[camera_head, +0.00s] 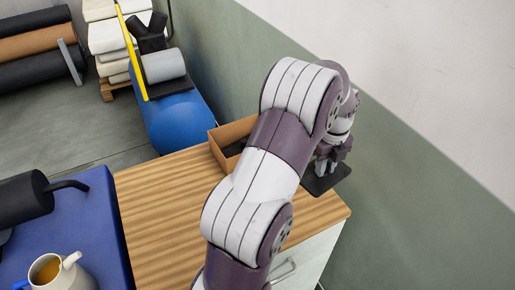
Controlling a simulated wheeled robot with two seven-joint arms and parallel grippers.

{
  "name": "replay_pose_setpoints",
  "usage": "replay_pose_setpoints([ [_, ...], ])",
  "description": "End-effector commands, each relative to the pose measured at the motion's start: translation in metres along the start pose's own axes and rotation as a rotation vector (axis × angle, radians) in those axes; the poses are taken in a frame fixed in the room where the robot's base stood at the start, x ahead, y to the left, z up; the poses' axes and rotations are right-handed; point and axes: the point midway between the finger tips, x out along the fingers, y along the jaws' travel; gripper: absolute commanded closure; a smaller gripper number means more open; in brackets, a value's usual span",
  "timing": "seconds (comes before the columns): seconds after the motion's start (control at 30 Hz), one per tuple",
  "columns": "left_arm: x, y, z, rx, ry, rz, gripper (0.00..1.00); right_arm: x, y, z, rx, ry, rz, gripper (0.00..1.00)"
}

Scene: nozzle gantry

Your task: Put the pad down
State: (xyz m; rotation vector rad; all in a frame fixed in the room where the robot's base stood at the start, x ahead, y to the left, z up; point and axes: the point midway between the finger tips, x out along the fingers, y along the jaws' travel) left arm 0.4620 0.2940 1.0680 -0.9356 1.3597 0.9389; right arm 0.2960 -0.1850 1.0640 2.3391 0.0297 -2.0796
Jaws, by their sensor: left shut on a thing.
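My left gripper (329,160) is at the right of the view, at the end of my grey-white and purple arm. It points down and is shut on a thin, flat, dark pad (322,184). The pad is roughly level, at the back right edge of the wooden cabinet top (165,205). I cannot tell whether it touches the top or hangs just above it. My arm crosses the middle of the top and hides part of it. My right gripper is not in view.
An open brown box (216,142) with something dark inside stands at the top's back, partly behind my arm. A green-grey wall (410,210) rises behind. On the left, a blue surface (95,225) holds a jug (66,278) and a black roller (24,198). The top's left part is clear.

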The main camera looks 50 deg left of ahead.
Motion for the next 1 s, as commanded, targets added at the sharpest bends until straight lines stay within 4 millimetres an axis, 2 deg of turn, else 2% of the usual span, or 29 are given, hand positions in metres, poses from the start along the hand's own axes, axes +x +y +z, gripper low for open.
replay_pose_setpoints([
  [0.03, -0.022, 0.007, 0.021, -0.048, 0.001, 0.001, 1.0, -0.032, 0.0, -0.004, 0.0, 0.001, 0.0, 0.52],
  [0.2, -0.038, 0.035, 0.099, -0.121, 0.001, 0.001, 1.0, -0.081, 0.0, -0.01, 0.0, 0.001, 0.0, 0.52],
  [0.3, -0.041, 0.05, 0.136, -0.104, 0.001, 0.0, 1.0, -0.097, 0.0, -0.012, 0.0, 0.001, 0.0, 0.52],
  [0.4, -0.042, 0.058, 0.161, -0.053, -0.001, -0.002, 1.0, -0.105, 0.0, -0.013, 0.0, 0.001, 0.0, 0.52],
  [0.5, -0.043, 0.053, 0.175, 0.038, -0.003, -0.003, 1.0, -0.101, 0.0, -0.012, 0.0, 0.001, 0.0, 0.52],
  [0.57, -0.047, 0.05, 0.178, 0.088, -0.003, -0.003, 1.0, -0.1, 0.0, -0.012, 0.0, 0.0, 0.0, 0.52],
  [0.67, -0.041, 0.055, 0.181, 0.135, -0.001, -0.001, 1.0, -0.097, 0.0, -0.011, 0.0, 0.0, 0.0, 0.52],
  [0.77, -0.026, 0.071, 0.197, 0.143, 0.0, -0.001, 1.0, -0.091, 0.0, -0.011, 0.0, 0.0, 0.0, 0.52],
  [0.9, -0.01, 0.101, 0.227, 0.141, 0.003, 0.001, 1.0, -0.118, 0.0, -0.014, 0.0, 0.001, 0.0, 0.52],
  [1.0, 0.006, 0.117, 0.245, 0.142, 0.0, -0.001, 1.0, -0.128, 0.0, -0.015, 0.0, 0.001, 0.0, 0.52],
])
